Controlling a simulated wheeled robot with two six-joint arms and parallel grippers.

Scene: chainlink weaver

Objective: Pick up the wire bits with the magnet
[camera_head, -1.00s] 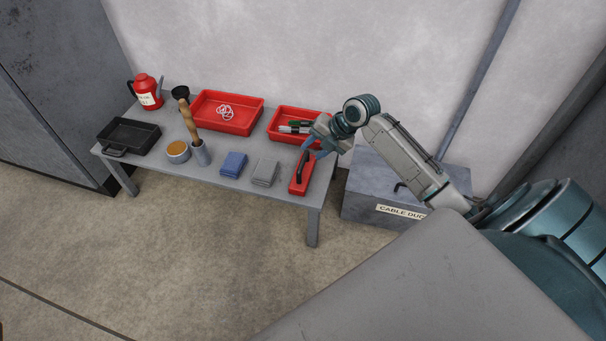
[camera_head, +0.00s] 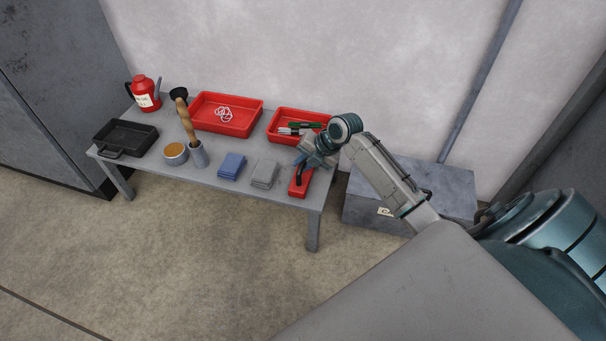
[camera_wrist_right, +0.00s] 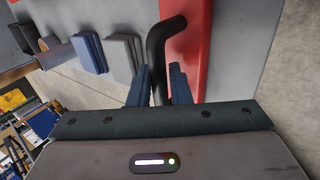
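The magnet appears to be the red block with a black bent handle (camera_head: 300,188) at the right front of the grey table. In the right wrist view, its black handle (camera_wrist_right: 158,55) rises between the two fingers of my right gripper (camera_wrist_right: 160,85). The fingers are apart, one on each side of the handle, with no clear grip on it. In the head view my right gripper (camera_head: 304,164) is low over the block and hides part of it. I cannot make out any wire bits on the table. My left gripper is out of view.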

